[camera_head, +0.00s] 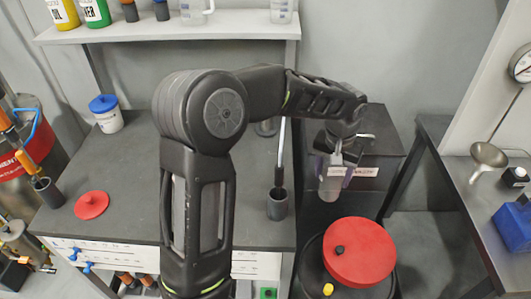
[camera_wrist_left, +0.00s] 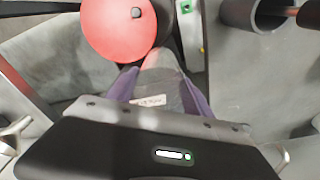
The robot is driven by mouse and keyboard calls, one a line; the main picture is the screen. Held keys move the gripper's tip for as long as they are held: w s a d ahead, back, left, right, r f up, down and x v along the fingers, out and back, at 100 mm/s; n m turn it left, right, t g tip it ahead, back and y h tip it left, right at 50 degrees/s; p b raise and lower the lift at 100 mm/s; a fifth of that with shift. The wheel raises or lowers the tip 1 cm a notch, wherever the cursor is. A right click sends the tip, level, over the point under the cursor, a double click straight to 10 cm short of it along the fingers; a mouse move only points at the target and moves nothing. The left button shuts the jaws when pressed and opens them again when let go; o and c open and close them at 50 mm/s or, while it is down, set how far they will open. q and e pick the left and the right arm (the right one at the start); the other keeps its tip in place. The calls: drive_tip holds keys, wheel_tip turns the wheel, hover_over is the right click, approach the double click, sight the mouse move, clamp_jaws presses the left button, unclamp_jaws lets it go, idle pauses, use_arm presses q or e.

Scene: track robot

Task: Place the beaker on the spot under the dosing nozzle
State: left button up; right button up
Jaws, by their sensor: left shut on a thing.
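My left gripper (camera_head: 337,172) reaches in over the workbench and hangs just past its right edge. Its purple fingers are shut on a greyish, see-through beaker (camera_head: 330,188), which points downward into the gap beside the bench. In the left wrist view the beaker (camera_wrist_left: 160,72) shows between the two purple fingers, partly hidden by the gripper body. I cannot make out the dosing nozzle or the spot under it in these views. My right gripper is not in view.
A red round lid (camera_head: 360,250) on a dark drum lies below and right of the gripper. A grey cup (camera_head: 277,207) stands at the bench's right edge. A dark labelled box (camera_head: 378,150) is behind. A funnel (camera_head: 488,155) is on the right table.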

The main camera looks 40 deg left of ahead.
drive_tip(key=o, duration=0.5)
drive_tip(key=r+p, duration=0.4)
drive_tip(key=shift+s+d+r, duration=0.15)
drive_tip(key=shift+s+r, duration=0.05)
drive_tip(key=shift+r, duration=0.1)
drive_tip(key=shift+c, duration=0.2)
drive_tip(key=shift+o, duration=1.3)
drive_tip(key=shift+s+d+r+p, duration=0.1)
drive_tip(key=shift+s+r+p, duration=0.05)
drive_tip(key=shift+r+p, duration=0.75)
use_arm(q)
drive_tip(key=s+a+r+n, duration=0.2)
drive_tip(key=a+r+n, duration=0.2)
drive_tip(key=a, duration=0.5)
drive_tip(key=s+a+r+n, duration=0.3)
drive_tip(key=a+r+n, duration=0.1)
drive_tip(key=a+r, duration=0.5)
drive_tip(key=shift+a+g+y, duration=0.3)
drive_tip(key=shift+a+y, duration=0.1)
drive_tip(key=shift+a, duration=0.35)
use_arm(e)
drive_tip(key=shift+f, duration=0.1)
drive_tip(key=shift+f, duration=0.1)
